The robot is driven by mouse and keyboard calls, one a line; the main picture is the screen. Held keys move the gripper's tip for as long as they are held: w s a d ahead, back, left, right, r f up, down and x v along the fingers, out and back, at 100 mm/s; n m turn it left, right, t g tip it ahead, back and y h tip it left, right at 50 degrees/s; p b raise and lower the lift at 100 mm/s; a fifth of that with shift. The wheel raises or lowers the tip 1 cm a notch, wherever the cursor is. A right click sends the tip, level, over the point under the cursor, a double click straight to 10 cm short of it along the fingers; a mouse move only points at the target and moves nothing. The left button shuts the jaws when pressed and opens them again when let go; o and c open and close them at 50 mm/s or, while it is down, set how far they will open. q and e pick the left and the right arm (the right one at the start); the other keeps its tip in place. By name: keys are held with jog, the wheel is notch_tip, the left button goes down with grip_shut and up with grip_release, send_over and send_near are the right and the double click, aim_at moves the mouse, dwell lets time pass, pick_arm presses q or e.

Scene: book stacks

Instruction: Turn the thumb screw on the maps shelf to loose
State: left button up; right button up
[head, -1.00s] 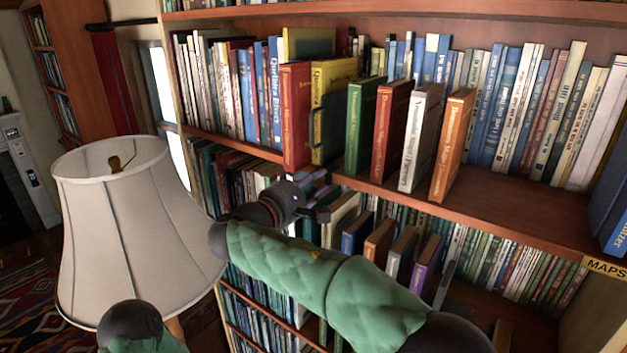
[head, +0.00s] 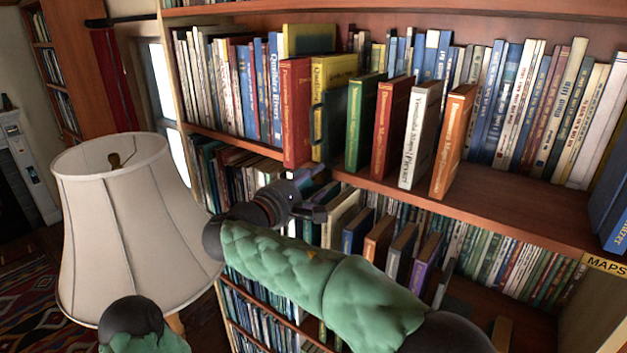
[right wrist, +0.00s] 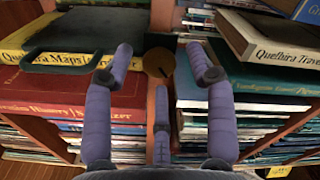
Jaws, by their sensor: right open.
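The thumb screw shows in the right wrist view as a round brass-brown knob (right wrist: 158,64) with a dark slot or mark, on a narrow upright between the book rows. My right gripper (right wrist: 160,60) is open, with its purple fingers on both sides of the knob and a third finger below it. No finger clearly touches the knob. In the head view my right gripper (head: 314,195) is at the edge of the bookcase, below the upper shelf board, and the knob is hidden there. The MAPS label (head: 606,266) is at the right end of the shelf. My left gripper is out of view.
A lampshade (head: 120,210) stands left of my right arm.

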jog(key=v, duration=1.1)
jog(key=shift+w, duration=0.1)
